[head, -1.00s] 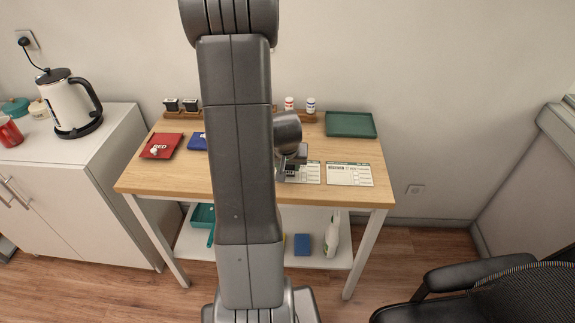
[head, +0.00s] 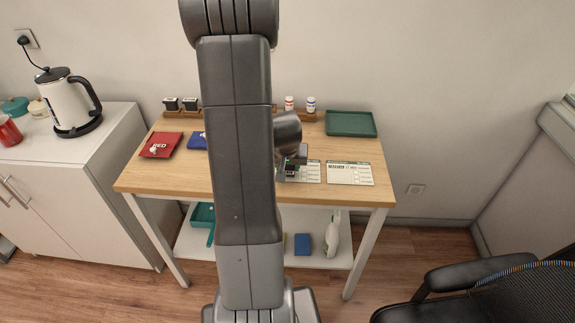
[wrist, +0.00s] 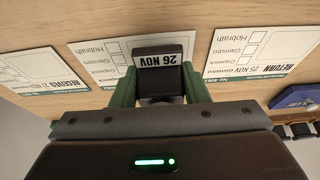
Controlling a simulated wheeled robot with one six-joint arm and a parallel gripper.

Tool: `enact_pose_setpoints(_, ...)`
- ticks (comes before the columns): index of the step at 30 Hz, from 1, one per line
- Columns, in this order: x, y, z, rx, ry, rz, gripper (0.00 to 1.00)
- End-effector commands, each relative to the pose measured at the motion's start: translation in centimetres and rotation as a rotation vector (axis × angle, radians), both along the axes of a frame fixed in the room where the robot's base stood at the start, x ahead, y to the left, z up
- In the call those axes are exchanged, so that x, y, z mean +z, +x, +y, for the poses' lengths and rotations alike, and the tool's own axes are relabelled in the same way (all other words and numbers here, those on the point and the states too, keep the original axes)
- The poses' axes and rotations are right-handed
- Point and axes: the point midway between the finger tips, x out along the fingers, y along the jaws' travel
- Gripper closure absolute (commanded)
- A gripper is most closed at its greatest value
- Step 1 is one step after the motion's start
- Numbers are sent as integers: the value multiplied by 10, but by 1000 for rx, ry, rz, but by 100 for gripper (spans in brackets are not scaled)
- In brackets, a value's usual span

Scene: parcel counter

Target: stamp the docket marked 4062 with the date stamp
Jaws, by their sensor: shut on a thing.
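My gripper (wrist: 160,88) is shut on the date stamp (wrist: 160,56), a dark block whose label reads 26 NOV, upside down in the wrist view. In the head view my gripper (head: 293,166) is partly behind my arm, over the table's dockets. The stamp is in front of a middle docket (wrist: 100,50) and hides part of it; I cannot tell whether they touch. A docket marked RETURN, 25 NOV (wrist: 262,48) lies to its right in the wrist view, and one marked RECEIVED, 21 NOV (wrist: 40,78) to its left. Docket numbers are too small to read surely.
A red pad (head: 161,145) and a blue pad (head: 197,141) lie at the table's left. A green tray (head: 350,124) is at the back right. Small bottles (head: 310,104) and black stamps (head: 190,103) stand in racks at the back. A chair (head: 480,280) is at the right.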

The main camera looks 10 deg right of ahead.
Motion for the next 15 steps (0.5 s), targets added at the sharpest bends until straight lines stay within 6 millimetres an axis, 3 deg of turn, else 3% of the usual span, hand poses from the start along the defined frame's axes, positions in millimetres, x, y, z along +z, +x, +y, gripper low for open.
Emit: enact_pose_setpoints(15,6,0,0,0,1,2,100)
